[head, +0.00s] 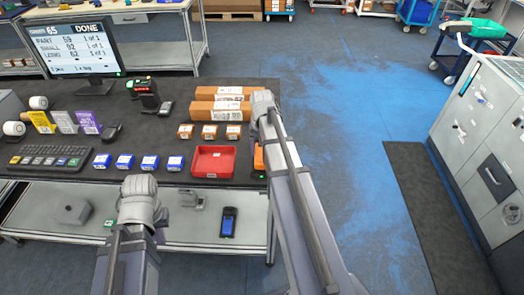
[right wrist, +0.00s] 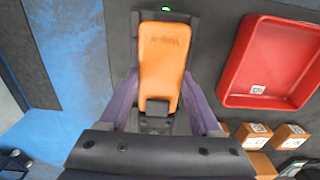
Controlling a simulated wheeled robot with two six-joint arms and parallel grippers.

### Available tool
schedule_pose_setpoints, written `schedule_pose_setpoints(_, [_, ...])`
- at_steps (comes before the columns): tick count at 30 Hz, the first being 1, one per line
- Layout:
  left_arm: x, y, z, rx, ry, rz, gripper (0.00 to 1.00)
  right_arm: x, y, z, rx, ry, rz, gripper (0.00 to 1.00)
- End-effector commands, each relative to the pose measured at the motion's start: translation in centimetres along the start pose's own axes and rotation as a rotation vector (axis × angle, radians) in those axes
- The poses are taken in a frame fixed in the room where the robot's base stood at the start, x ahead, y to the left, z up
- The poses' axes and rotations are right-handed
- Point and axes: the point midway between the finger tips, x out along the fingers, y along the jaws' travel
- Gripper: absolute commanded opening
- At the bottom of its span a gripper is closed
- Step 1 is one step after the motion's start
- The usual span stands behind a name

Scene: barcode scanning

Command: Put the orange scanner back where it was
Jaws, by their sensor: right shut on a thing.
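The orange scanner (right wrist: 163,55) lies between the two purple fingers of my right gripper (right wrist: 160,85), which is shut on it. In the head view the scanner (head: 258,158) shows only as an orange edge beside my right arm, near the right edge of the table. A dark holder (right wrist: 190,22) with a green light lies behind and around the far end of the scanner. I cannot tell whether the scanner rests fully in it. My left arm's wrist shows at the table's front edge in the head view, but its fingers are hidden.
A red tray (head: 213,161) stands just left of the scanner. Small brown boxes (head: 209,132) and long cartons (head: 222,112) lie behind it. Blue boxes (head: 149,162), a keyboard (head: 50,157) and a monitor (head: 75,47) showing "DONE" are further left. Open floor lies to the right.

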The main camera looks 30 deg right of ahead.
Motion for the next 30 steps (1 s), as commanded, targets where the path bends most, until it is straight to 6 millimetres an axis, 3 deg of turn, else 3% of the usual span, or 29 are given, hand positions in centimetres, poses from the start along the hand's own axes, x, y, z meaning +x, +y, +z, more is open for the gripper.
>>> schedule_pose_setpoints(1, [-0.1,0.0,0.0,0.000,0.000,0.000,0.00,-0.1,0.0,0.0,0.000,0.000,0.000,0.66])
schedule_pose_setpoints(9, [-0.1,0.0,0.0,0.000,0.000,0.000,0.00,-0.1,0.0,0.0,0.000,0.000,0.000,0.94])
schedule_pose_setpoints(20, [-0.4,0.0,0.0,0.000,0.000,0.000,0.00,-0.4,0.0,0.0,0.000,0.000,0.000,0.94])
schedule_pose_setpoints(30, [-3.5,-0.3,0.2,0.000,0.000,0.000,0.00,-3.6,0.0,0.0,0.000,0.000,0.000,0.94])
